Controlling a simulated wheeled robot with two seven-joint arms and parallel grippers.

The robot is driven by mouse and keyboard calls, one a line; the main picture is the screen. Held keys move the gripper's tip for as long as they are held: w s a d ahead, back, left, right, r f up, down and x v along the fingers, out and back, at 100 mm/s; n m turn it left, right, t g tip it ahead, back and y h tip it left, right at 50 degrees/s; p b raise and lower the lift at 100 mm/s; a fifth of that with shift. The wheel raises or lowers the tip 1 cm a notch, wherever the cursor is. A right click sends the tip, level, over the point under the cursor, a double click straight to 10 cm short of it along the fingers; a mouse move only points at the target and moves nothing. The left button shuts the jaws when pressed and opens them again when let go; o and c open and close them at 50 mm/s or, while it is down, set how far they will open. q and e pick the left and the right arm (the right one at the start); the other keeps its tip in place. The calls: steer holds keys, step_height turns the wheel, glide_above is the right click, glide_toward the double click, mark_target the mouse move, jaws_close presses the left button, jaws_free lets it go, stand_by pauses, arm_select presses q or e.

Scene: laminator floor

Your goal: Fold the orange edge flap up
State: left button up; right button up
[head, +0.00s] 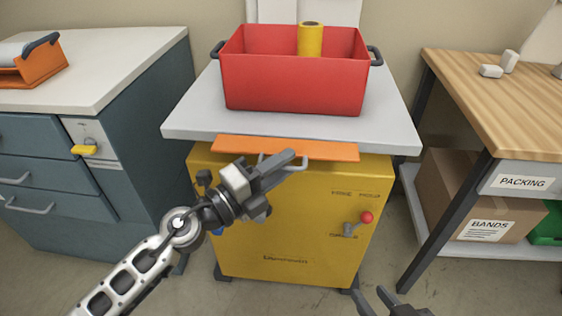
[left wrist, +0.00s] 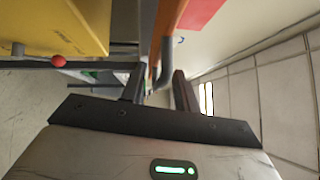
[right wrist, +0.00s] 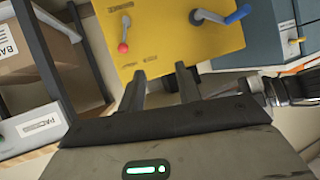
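The orange edge flap (head: 240,147) runs along the front edge of the pale worktop above the yellow cabinet, with a grey loop handle on its front. In the left wrist view the flap (left wrist: 159,40) shows edge-on, and the handle (left wrist: 165,68) lies between and just ahead of the fingertips. My left gripper (head: 290,157) is at the handle, hiding part of it; its fingers (left wrist: 158,86) are apart. I cannot tell whether they touch the handle. My right gripper (right wrist: 161,85) is open and empty, low at the bottom right of the head view.
A red bin (head: 290,88) with a yellow roll (head: 311,40) stands on the worktop (head: 190,115). The yellow cabinet (head: 300,240) carries a red-knobbed lever (head: 365,219). A blue-grey drawer unit (head: 150,80) is left; a wooden packing table (head: 500,100) is right.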

arm_select(q)
jaws_close()
